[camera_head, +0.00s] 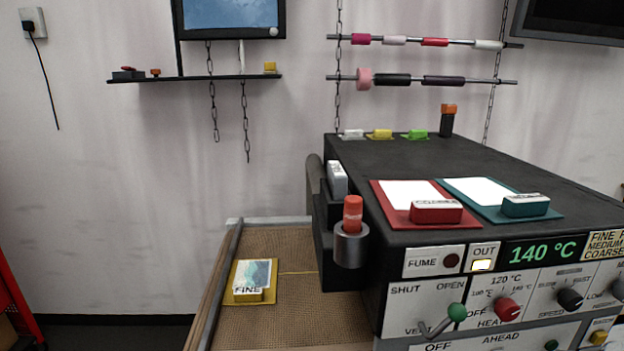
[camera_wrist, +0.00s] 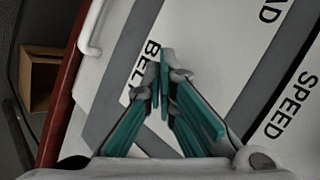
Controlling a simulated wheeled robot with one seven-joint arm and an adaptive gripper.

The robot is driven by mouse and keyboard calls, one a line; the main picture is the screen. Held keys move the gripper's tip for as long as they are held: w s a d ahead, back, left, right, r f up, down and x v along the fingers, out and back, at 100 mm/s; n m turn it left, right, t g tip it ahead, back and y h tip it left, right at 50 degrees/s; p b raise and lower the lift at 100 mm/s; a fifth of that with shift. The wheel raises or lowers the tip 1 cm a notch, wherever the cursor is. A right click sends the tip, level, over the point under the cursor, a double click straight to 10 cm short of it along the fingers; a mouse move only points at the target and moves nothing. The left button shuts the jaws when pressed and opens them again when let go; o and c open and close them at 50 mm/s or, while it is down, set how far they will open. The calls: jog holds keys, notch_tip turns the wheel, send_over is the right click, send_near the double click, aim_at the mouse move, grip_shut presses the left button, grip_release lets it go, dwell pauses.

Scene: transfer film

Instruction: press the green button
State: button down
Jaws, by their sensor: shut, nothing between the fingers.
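No green button shows in the wrist view; the fingers cover part of the panel. I cannot tell whether they touch it.
The black machine top (camera_head: 400,160) carries a red tray (camera_head: 390,203) and a teal tray (camera_head: 545,212). A red knob (camera_head: 507,309) and black knob (camera_head: 570,299) stick out nearby. A white handle (camera_wrist: 88,40) and open brown box (camera_wrist: 42,80) show in the wrist view.

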jog(key=s, duration=0.3)
jog(key=s+p, duration=0.1)
jog(key=s, duration=0.2)
jog(key=shift+d, duration=0.2)
